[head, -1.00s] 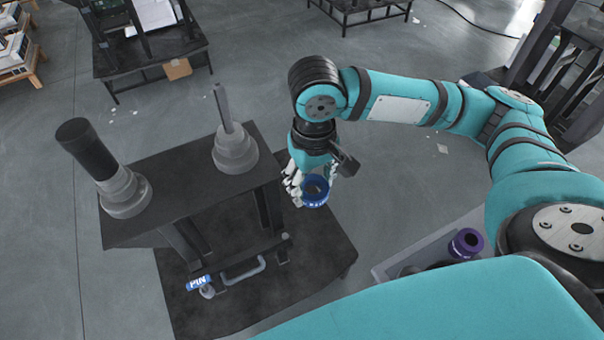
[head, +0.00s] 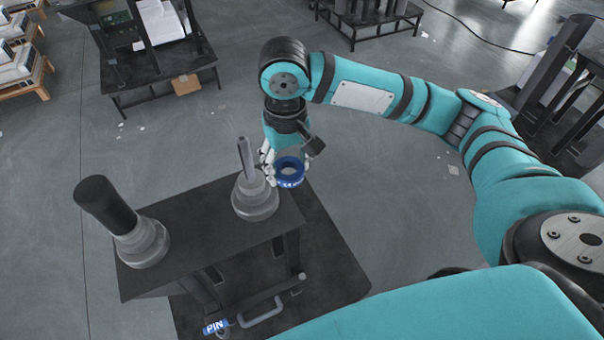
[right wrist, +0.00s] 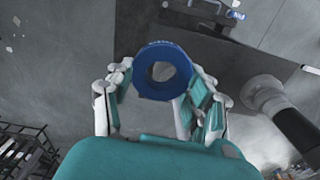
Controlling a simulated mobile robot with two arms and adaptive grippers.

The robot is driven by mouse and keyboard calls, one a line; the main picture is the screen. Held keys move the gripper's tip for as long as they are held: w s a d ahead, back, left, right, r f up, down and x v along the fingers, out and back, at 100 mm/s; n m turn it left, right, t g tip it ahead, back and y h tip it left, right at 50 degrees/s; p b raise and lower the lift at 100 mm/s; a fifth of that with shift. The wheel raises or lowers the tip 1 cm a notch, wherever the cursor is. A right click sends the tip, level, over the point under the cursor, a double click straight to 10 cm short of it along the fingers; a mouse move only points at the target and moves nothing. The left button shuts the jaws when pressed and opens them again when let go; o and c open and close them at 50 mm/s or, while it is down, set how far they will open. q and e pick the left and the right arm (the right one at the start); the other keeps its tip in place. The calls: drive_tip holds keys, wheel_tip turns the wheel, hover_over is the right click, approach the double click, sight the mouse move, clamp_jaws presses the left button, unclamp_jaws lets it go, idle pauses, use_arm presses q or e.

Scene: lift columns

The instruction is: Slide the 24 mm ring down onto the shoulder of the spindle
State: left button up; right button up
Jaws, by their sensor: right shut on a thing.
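The blue ring (head: 290,182) has pale lettering that is too small to read surely. My right gripper (head: 272,172) is shut on it and holds it in the air, just right of the thin grey spindle (head: 246,160). The spindle stands upright on a wide stepped grey base on the dark stand. The ring appears apart from the spindle; its exact height against the tip is hard to tell. In the right wrist view the ring (right wrist: 184,70) sits between the fingers, its hole showing only grey. The thin spindle cannot be made out there. My left gripper is out of view.
A second post with a thick black top (head: 105,205) stands on the left of the stand (head: 190,240). Open floor lies to the right.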

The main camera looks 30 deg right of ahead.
wheel_tip(320, 180, up, 10)
drive_tip(key=m+p, duration=0.1)
drive_tip(key=p, duration=0.6)
hover_over(245, 153)
drive_tip(key=d, duration=0.2)
drive_tip(key=shift+w+a+r+p, duration=0.3)
drive_tip(key=shift+w+a+p, duration=0.35)
drive_tip(key=shift+p, duration=0.2)
drive_tip(key=shift+m, duration=0.3)
drive_tip(key=f, duration=0.5)
drive_tip(key=shift+w+a, duration=0.25)
drive_tip(key=shift+d+f, duration=0.1)
drive_tip(key=shift+f, duration=4.45)
